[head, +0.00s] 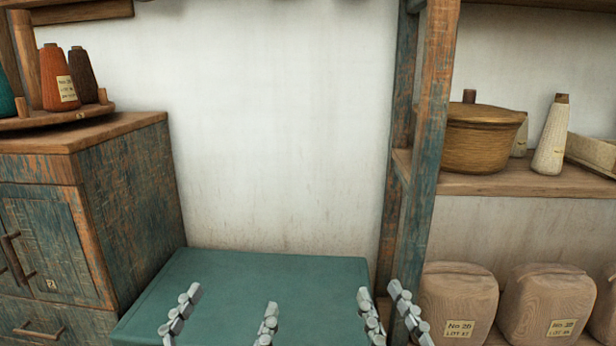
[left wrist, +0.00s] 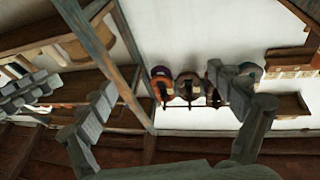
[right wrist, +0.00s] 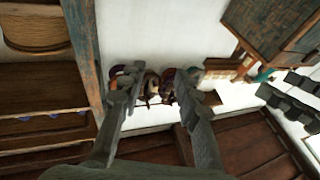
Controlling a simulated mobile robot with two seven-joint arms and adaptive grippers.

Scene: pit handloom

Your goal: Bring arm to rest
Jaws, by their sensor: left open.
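My left gripper (head: 228,305) reaches up from the bottom edge of the head view, its two grey jointed fingers wide apart with nothing between them. In the left wrist view its fingers (left wrist: 178,85) are also spread and empty. My right gripper (head: 383,298) stands to its right, near the wooden post. In the right wrist view its fingers (right wrist: 158,85) are apart, less widely than the left ones, and hold nothing. Both grippers appear in front of the teal flat-topped chest (head: 270,272); whether either touches it cannot be told. Most of both arms is out of the head view.
A worn teal cabinet (head: 135,190) stands at left with thread cones (head: 60,80) on a round tray. A wooden post (head: 432,130) and a shelf (head: 520,184) with a lidded basket (head: 480,145) stand at right. Wrapped bundles (head: 458,295) sit below. The white wall between is bare.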

